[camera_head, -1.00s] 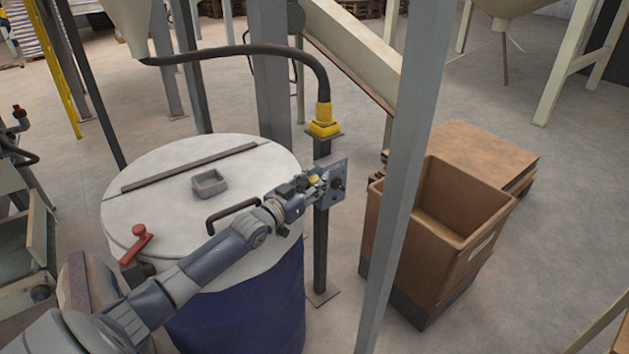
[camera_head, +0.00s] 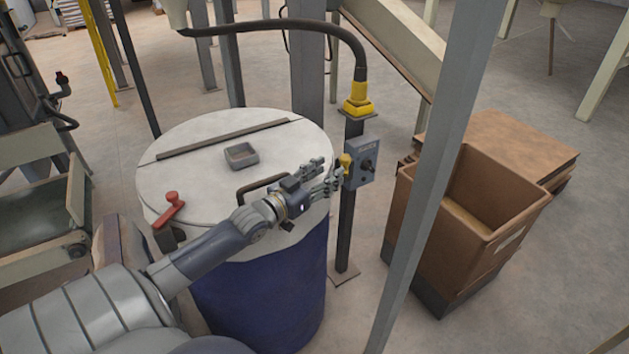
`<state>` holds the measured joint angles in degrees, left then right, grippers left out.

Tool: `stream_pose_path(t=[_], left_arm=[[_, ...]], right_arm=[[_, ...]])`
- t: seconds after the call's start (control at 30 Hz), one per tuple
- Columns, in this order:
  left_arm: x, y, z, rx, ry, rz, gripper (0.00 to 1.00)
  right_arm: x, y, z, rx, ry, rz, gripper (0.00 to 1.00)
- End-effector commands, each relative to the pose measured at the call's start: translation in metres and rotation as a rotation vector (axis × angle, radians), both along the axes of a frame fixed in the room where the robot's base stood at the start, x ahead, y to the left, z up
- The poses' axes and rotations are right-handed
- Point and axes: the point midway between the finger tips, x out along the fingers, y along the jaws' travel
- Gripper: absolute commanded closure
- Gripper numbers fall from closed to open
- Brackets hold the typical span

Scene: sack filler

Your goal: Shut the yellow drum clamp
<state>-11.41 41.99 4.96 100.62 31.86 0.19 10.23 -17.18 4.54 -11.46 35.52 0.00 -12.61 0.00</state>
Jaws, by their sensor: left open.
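The drum (camera_head: 285,290) is blue with a pale round lid (camera_head: 210,185). A red-handled lever clamp (camera_head: 170,207) sits at the lid's left front edge, its handle raised. I see no yellow clamp on the drum itself. A small yellow lever or knob (camera_head: 345,161) sticks out from the grey control box (camera_head: 364,162) on the post right of the drum. My left gripper (camera_head: 331,176) is open and empty, just left of that box, its fingertips close to the yellow part; I cannot tell whether they touch. My right gripper is not in view.
A yellow coupling (camera_head: 357,101) with a dark hose (camera_head: 290,27) tops the post (camera_head: 346,235). A grey upright (camera_head: 432,180) stands to the right, before a brown bin (camera_head: 475,215). A handle (camera_head: 262,188) and small grey tray (camera_head: 241,154) are on the lid.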

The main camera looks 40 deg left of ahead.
Motion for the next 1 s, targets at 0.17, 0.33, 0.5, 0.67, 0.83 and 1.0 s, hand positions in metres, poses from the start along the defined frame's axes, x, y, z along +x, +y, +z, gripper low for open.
stream_pose_path(t=[0.17,0.33,0.5,0.67,0.83,1.0], left_arm=[[-0.024,0.001,-0.001,0.0,0.002,-0.001,0.56],[-0.036,0.002,0.0,0.0,0.001,0.0,0.56],[-0.039,0.002,0.0,0.0,0.0,0.0,0.56],[-0.039,0.002,0.0,0.0,-0.001,0.0,0.56],[-0.038,-0.003,-0.002,0.045,0.001,-0.006,0.87],[-0.033,-0.033,-0.014,0.369,0.007,-0.034,1.0]], right_arm=[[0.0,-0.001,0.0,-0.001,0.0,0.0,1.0],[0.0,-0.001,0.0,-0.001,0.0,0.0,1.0],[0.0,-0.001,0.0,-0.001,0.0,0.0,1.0],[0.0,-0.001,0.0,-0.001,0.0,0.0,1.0],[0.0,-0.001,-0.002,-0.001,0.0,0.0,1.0],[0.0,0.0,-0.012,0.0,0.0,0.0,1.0]])
